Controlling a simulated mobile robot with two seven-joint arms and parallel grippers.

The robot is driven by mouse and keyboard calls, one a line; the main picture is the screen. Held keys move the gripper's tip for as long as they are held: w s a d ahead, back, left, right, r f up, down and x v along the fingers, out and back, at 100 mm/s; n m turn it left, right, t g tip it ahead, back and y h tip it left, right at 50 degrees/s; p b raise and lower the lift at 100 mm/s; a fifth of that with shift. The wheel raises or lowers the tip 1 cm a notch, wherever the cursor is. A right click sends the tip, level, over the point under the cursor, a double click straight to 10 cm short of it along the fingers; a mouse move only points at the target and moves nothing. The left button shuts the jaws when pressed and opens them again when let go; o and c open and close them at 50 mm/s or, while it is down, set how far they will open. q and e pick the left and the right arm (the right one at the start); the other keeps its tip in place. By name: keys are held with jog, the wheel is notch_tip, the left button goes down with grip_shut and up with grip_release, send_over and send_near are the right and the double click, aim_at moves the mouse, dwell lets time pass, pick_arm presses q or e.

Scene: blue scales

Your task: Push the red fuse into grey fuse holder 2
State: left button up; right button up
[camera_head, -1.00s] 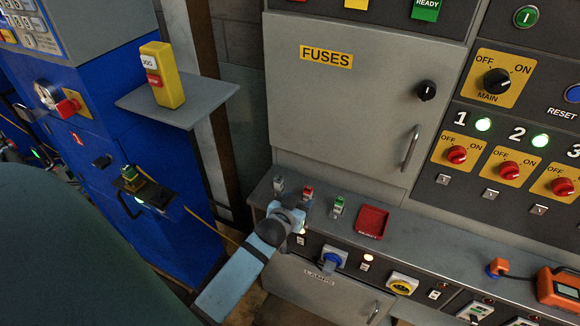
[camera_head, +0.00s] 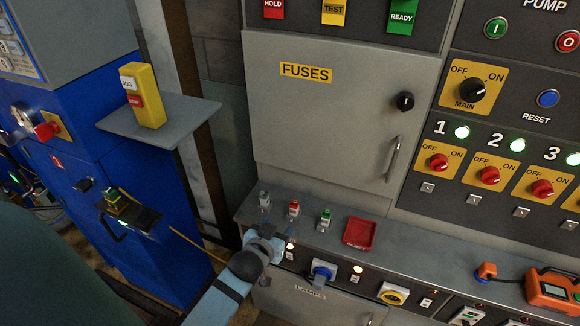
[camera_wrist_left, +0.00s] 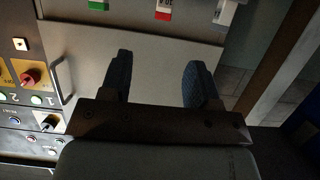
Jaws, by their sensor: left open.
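The red fuse (camera_head: 294,208) stands upright on the grey ledge below the closed fuse cabinet (camera_head: 315,125). It stands between a grey fuse (camera_head: 264,202) and a green fuse (camera_head: 326,219). My left gripper (camera_head: 262,238) is at the ledge's front edge, below and left of the red fuse, apart from it. In the left wrist view, which is upside down, my left gripper (camera_wrist_left: 156,60) is open with nothing between its fingers; the red fuse (camera_wrist_left: 163,9) shows beyond the fingertips. Grey fuse holder 2 is not visible. My right gripper is out of view.
A red tray (camera_head: 360,234) lies on the ledge right of the fuses. The cabinet door has a handle (camera_head: 392,158) and a black knob (camera_head: 404,102). A yellow button box (camera_head: 143,95) stands on a shelf at left. An orange device (camera_head: 552,290) is at lower right.

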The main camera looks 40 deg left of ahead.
pick_arm(q)
jog(key=s+d+f+m+g+h+p, duration=0.2)
jog(key=s+d+m+h+p, duration=0.3)
jog(key=s+d, duration=0.8)
jog(key=shift+s+d+f+g+h+p, duration=0.3)
jog(key=shift+s+h+p, duration=0.3)
jog(key=shift+h+p, duration=0.15)
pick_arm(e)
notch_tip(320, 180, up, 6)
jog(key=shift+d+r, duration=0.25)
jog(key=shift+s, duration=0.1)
